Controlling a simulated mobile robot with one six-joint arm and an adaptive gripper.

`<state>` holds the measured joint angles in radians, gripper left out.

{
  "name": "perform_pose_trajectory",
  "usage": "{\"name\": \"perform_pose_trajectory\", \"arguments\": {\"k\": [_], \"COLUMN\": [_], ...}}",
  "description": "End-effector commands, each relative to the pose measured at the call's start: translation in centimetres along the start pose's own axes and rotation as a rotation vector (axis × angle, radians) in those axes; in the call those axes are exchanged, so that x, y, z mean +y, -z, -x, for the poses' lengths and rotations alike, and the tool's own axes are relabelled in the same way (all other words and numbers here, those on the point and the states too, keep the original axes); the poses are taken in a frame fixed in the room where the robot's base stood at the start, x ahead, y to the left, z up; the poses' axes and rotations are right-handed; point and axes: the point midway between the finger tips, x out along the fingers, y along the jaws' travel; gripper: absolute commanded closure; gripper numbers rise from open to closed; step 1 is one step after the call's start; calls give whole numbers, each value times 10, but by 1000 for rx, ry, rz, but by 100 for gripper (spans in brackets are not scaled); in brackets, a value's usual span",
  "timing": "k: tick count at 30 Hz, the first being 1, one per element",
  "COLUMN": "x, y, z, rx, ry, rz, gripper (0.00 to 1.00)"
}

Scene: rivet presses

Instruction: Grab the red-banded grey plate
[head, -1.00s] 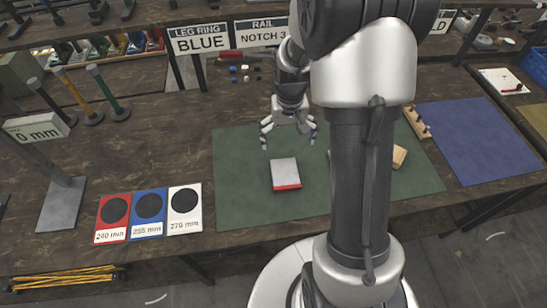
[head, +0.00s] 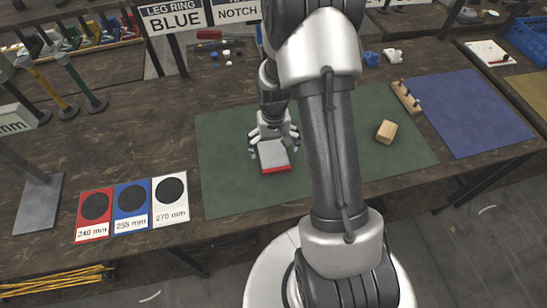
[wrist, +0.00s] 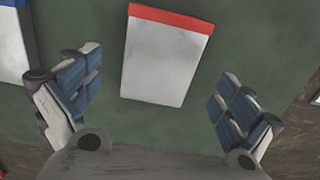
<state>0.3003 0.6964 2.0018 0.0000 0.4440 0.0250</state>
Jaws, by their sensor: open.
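The red-banded grey plate (head: 274,157) lies flat on the green mat (head: 225,190), its red band along the edge nearest me. In the wrist view the plate (wrist: 163,60) lies ahead of the fingertips with its red band at the far end. My gripper (head: 272,146) is open and hangs over the plate's back part. In the wrist view the two fingers of my gripper (wrist: 160,100) stand wide apart, one to each side of the plate's line. Neither finger is seen touching it.
A wooden block (head: 386,131) lies on the mat to the right, beyond my arm. A pegged wooden rack (head: 406,97) stands at the mat's right edge, beside a blue mat (head: 470,115). Red, blue and white cards (head: 132,208) lie to the left. The mat around the plate is clear.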

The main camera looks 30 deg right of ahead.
Motion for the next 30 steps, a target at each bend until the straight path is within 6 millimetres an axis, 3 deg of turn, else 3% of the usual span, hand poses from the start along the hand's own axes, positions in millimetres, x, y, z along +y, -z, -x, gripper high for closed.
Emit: {"name": "perform_pose_trajectory", "arguments": {"k": [1,4,12,30], "x": [0,0,0,0], "y": [0,0,1,0], "z": [-13,-27,-31,-31], "rx": [-1,-2,2,1], "ry": [0,0,0,0], "rz": [0,0,0,0], "gripper": [2,2,2,41]}}
